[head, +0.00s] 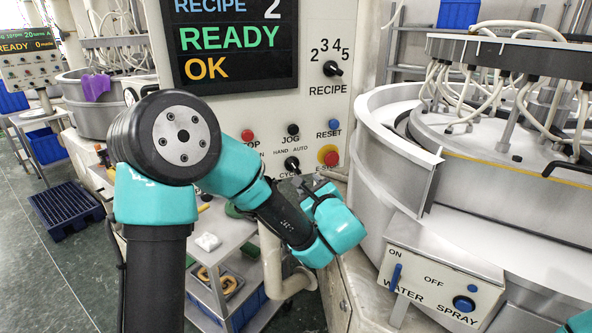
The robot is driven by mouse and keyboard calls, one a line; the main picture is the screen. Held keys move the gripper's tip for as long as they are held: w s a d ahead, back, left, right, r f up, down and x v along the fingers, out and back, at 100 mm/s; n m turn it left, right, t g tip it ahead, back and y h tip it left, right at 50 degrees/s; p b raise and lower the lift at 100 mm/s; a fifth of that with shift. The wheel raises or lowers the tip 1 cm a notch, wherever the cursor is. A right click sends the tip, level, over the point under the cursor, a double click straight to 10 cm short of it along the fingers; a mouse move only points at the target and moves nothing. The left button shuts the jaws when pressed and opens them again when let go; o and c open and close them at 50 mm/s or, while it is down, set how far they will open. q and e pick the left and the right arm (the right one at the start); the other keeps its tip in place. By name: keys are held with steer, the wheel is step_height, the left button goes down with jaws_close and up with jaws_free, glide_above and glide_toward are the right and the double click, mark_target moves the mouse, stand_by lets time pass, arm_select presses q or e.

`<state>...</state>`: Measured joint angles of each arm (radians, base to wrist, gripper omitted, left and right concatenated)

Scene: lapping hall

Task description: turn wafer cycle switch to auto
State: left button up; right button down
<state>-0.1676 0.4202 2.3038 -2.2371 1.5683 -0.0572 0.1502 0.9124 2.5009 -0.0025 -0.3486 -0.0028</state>
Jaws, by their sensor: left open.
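The cycle switch (292,163) is a small black knob low on the white control panel (322,105). The words HAND and AUTO stand above it, and its CYCLE label is partly covered by my arm. My left gripper (308,184) is just below and right of the switch, by the panel's lower edge. It is open, with its fingers mostly hidden behind the teal wrist. No contact with the switch shows. My right gripper is not in view.
A red-and-yellow stop button (328,155) sits close right of the switch. JOG (292,129) and RESET (335,124) buttons are above. The round lapping machine (385,175) and water spray box (440,280) stand at right. A cart (228,285) is below.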

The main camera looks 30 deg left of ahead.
mark_target(296, 169)
arm_select(q)
steer(key=x, duration=1)
steer(key=shift+a, duration=0.15)
jaws_close()
